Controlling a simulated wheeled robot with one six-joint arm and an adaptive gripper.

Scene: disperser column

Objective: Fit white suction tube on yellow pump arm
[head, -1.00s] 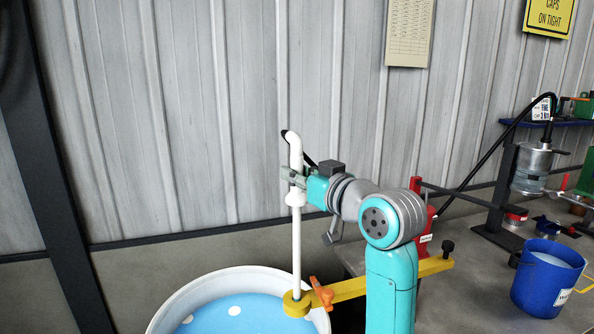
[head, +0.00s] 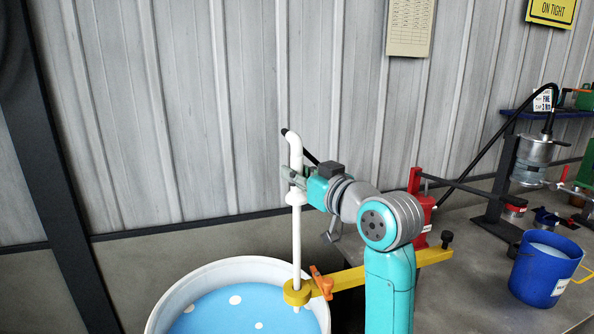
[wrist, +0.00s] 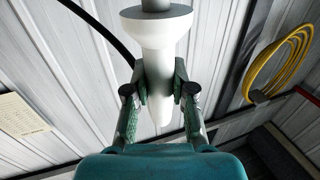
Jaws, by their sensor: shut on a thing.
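The white suction tube (head: 297,245) stands upright over the drum, with a bent top and a white collar partway down. My gripper (head: 290,176) is shut on it just above the collar. The wrist view shows the white tube (wrist: 155,30) between my two fingers (wrist: 160,82). The yellow pump arm (head: 395,271) reaches left from the bench over the drum and ends in a ring (head: 296,294). The tube's lower part meets this ring, and a short white tip shows below it, so it appears to pass through. An orange clamp handle (head: 321,283) sits beside the ring.
A white drum (head: 168,307) with blue liquid stands below the ring. A black hose runs from the tube's top behind my arm. The bench (head: 470,285) at right holds a blue bucket (head: 540,280) and a red post (head: 422,212). A ribbed wall stands behind.

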